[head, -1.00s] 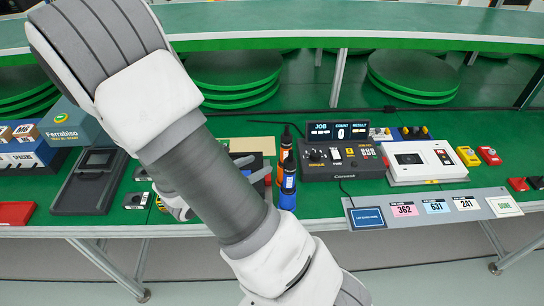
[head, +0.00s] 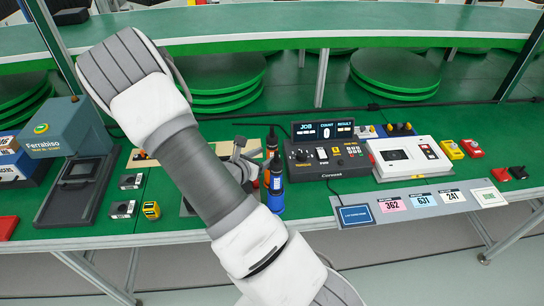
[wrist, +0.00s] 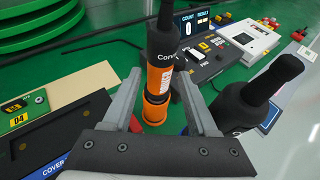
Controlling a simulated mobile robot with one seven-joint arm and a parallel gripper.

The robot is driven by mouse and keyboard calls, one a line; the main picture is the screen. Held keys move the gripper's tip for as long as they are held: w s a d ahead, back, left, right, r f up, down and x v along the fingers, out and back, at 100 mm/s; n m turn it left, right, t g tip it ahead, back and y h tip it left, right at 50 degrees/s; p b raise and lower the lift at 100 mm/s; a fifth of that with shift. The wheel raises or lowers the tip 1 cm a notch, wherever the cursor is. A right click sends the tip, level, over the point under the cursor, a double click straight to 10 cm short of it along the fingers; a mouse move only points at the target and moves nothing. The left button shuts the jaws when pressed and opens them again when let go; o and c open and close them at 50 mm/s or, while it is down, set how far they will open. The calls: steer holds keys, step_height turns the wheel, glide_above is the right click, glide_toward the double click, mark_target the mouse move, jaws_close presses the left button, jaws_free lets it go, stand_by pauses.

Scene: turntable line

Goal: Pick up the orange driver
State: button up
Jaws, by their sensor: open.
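The orange driver (wrist: 158,80) stands upright in the wrist view, with a black upper part and an orange lower body. My gripper (wrist: 163,95) is open, with one finger on each side of the driver; I cannot tell whether either finger touches it. In the head view the orange driver (head: 268,158) shows as a narrow strip beside my gripper (head: 250,158), partly hidden by the blue driver and my arm. The blue driver (head: 276,185) stands just in front of it. Its black top (wrist: 262,98) is close to the right finger in the wrist view.
A black controller (head: 325,158) with a count display stands right of the drivers. A white tester (head: 408,158) is further right. A label strip (head: 420,202) runs along the front edge.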

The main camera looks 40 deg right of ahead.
mark_target(269, 153)
steer(key=x, duration=0.4)
steer(key=shift+d+f, duration=0.1)
steer(key=shift+d, duration=0.05)
jaws_close()
steer(key=shift+w, duration=0.1)
